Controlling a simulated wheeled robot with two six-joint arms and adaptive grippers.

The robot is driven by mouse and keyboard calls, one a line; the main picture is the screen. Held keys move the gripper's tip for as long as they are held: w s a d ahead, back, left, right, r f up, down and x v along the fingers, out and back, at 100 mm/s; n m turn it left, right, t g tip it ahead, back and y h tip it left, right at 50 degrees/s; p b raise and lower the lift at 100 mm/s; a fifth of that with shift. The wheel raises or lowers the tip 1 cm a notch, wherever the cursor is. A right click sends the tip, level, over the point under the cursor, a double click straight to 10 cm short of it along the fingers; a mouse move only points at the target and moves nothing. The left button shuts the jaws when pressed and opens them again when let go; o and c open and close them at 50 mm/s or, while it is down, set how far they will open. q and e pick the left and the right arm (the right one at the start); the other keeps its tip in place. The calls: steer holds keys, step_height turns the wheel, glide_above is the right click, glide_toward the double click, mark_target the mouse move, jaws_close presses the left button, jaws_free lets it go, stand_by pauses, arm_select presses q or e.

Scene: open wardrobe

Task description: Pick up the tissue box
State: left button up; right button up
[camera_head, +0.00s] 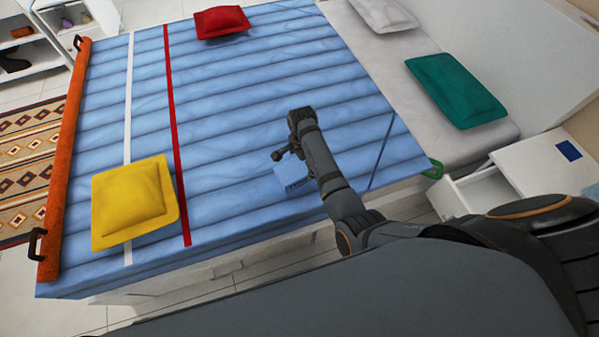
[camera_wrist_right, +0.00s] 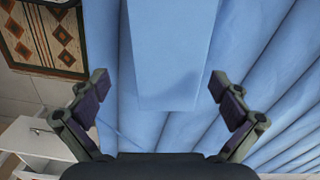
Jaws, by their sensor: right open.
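The tissue box (camera_head: 290,176) is a light blue box on the blue quilt, partly hidden by my right arm in the head view. In the right wrist view the blue box (camera_wrist_right: 167,60) fills the upper middle, its near end between the lines of the two fingers. My right gripper (camera_head: 284,153) is over the bed beside the box. In the wrist view the right gripper (camera_wrist_right: 160,86) is open, with a gap between each finger and the box. I cannot tell how far above the box it is. My left gripper is not in view.
The bed's blue quilt (camera_head: 240,110) holds a yellow pillow (camera_head: 132,203) and a red pillow (camera_head: 221,22). A green pillow (camera_head: 456,90) lies on the white sheet. A white nightstand (camera_head: 545,165) with an open drawer stands at right. The quilt around the box is clear.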

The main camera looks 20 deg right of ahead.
mark_target(301, 168)
steer(key=f, duration=0.3)
steer(key=f+b, duration=0.1)
steer(key=f, duration=0.1)
steer(key=shift+w+a+f, duration=0.1)
steer(key=shift+w+a, duration=0.1)
steer(key=shift+w, duration=0.05)
steer(key=shift+c, duration=0.3)
steer(key=shift+s, duration=0.1)
steer(key=c, duration=1.3)
